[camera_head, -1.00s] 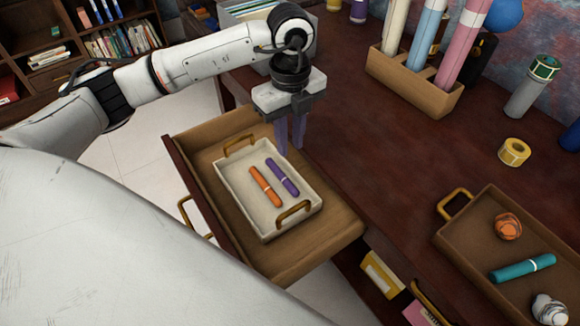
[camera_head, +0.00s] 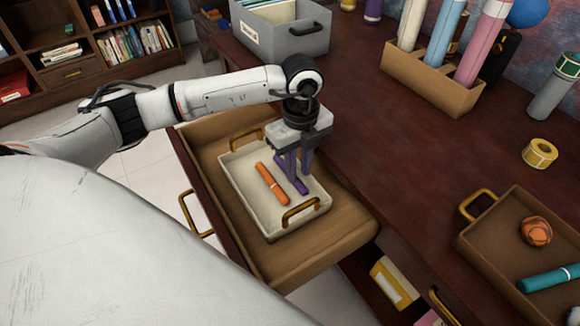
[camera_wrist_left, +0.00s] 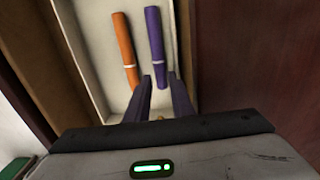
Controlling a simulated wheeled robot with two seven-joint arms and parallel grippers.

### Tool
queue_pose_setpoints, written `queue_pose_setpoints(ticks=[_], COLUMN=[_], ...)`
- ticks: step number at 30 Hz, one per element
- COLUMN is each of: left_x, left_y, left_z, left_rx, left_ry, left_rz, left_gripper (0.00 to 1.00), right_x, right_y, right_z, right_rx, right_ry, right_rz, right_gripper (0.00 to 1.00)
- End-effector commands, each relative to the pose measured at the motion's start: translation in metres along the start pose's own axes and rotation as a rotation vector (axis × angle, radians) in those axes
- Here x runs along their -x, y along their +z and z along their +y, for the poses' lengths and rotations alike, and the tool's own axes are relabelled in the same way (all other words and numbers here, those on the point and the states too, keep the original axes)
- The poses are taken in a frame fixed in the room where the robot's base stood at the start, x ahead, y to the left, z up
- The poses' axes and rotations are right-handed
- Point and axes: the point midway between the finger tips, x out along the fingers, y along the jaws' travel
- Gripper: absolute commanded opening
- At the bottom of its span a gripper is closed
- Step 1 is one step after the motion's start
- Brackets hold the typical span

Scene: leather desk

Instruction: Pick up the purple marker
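The purple marker (camera_wrist_left: 155,40) lies in a white tray (camera_head: 240,179) inside the open drawer (camera_head: 344,225), next to an orange marker (camera_head: 272,184). In the head view, the purple marker (camera_head: 299,187) is partly hidden by my left gripper (camera_head: 296,174). My left gripper's fingers point down into the tray. In the left wrist view, its fingers (camera_wrist_left: 160,79) are apart, with the near end of the purple marker showing between their tips. I cannot tell whether they touch it. My right gripper is not in view.
The tray has raised walls and two brass handles (camera_head: 300,212). On the desk (camera_head: 400,160) are a brown tray (camera_head: 486,240) with an orange ball (camera_head: 536,231) and teal marker (camera_head: 550,278), a yellow tape roll (camera_head: 539,153), and a grey file box (camera_head: 283,41).

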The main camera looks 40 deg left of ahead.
Motion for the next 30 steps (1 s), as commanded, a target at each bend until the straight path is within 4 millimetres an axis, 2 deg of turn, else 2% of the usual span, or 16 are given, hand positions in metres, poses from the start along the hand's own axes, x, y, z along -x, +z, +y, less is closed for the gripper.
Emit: queue_pose_setpoints(ticks=[3,8,15,19,30], left_x=[-0.02,-0.034,-0.035,-0.035,-0.031], left_y=[0.002,0.003,0.003,0.003,0.003], left_z=[0.0,-0.001,-0.001,-0.001,-0.001], left_rx=[0.0,0.0,-0.001,-0.001,0.0], left_ry=[0.003,0.0,0.0,0.0,-0.001], left_rz=[0.003,0.001,0.001,0.001,0.0], left_gripper=[0.21,0.21,0.21,0.0,0.0], right_x=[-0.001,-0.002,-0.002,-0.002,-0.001], right_y=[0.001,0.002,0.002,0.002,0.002], right_z=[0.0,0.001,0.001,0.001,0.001], right_rx=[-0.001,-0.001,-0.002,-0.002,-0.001], right_ry=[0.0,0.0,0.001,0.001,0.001], right_rz=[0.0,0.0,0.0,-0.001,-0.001], right_gripper=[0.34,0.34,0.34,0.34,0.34])
